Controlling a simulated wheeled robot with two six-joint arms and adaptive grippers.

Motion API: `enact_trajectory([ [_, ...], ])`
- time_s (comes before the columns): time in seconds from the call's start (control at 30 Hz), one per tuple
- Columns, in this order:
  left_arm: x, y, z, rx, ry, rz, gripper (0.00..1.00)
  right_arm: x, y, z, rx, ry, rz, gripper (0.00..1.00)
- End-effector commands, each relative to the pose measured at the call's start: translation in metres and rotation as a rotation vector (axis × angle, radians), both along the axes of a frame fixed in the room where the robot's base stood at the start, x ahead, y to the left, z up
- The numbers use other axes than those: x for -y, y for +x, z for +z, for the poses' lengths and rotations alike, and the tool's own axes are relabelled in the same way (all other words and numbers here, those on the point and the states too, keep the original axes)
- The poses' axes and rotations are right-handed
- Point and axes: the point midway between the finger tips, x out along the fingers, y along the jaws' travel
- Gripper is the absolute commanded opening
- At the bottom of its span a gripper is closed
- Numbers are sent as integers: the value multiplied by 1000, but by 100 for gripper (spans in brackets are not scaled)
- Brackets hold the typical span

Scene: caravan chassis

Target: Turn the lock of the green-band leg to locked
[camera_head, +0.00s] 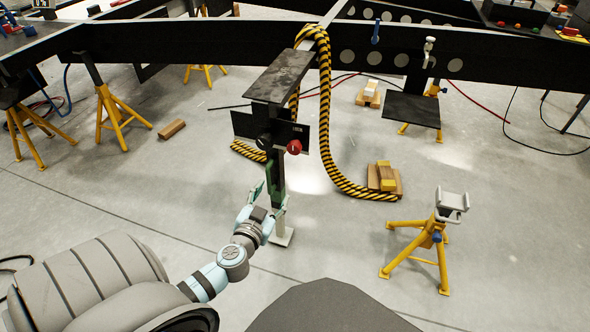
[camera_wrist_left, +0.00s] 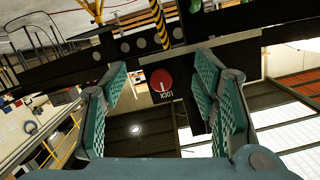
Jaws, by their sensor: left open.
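A red round lock knob (camera_head: 294,147) sits on a dark plate (camera_head: 243,125) on the leg below the chassis beam. In the left wrist view the red knob (camera_wrist_left: 161,80) faces me, with a small white mark on its lower half and the lettering LOCK just below it. Dark green shows on the leg, but I cannot clearly separate a band from my finger pads. My left gripper (camera_head: 268,192) is open in front of the leg, below the knob in the head view. In the wrist view its green-padded fingers stand on either side of the knob, apart from it. My right gripper is not in view.
A black-and-yellow hose (camera_head: 325,120) hangs from the beam right of the leg. A yellow jack stand (camera_head: 428,243) stands at right. Wooden blocks (camera_head: 384,178) lie on the floor. The black chassis beam (camera_head: 190,38) crosses above. The floor between is mostly clear.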

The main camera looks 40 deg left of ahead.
Motion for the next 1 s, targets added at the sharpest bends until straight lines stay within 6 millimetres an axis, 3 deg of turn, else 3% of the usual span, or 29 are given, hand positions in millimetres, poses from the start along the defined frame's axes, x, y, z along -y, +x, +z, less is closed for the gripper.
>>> enact_trajectory([
  [0.03, 4, 6, 6, 80, 7, -13, 54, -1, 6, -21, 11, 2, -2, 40],
  [0.1, 8, 11, 32, 163, 7, -24, 54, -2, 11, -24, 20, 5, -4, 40],
  [0.23, 7, 24, 51, 207, 6, -30, 54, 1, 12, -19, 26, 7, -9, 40],
  [0.6, -24, 117, 51, 204, 4, -30, 54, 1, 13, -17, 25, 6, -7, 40],
  [0.7, -30, 134, 50, 202, 3, -31, 54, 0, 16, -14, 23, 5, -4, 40],
  [1.0, -35, 149, 50, 200, 3, -33, 54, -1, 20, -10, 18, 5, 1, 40],
])
